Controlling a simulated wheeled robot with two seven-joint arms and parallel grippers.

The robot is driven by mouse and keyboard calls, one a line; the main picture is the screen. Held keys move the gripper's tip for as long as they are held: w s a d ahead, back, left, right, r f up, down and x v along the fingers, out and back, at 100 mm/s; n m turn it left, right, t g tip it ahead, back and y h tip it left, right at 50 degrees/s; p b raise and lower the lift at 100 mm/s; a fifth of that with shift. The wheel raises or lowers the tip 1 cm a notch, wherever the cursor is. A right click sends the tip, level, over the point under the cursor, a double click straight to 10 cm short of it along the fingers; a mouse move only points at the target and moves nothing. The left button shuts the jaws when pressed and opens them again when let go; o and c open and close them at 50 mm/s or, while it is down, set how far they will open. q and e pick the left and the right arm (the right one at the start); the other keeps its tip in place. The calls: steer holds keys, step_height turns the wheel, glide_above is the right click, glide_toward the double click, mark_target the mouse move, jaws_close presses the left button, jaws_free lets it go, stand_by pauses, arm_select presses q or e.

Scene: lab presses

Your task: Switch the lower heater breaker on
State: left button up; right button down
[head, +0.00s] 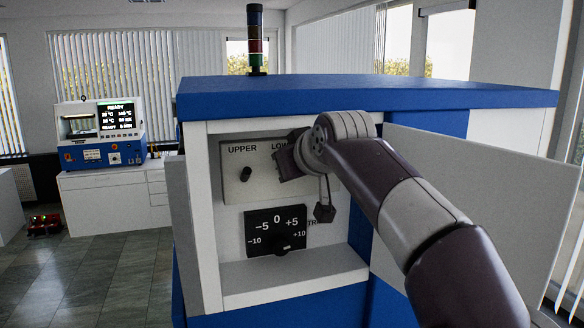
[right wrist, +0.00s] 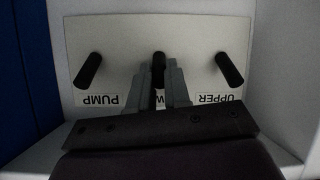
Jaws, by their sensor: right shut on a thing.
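The breaker panel (head: 232,196) sits in an open recess of the blue and white press. The upper breaker's black lever (head: 246,174) shows clear at its left. My right gripper (right wrist: 158,76) is shut on the middle black lever, the lower heater breaker (right wrist: 159,60), whose label is partly covered by the fingers. In the right wrist view the picture is upside down; the pump lever (right wrist: 88,71) stands free at left and the upper lever at right. My left gripper is not in view.
A black dial plate (head: 276,229) marked -10 to +10 is below the breakers. The recess has side walls and a bottom ledge (head: 290,278). An open white door panel (head: 490,190) stands right, behind my arm. A second machine (head: 100,135) is far left.

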steer(key=c, duration=1.1)
jaws_free()
steer(key=shift+w, duration=0.1)
steer(key=shift+s+d, duration=0.1)
steer(key=shift+s, duration=0.2)
steer(key=v, duration=1.2)
steer(key=shift+b, duration=0.45)
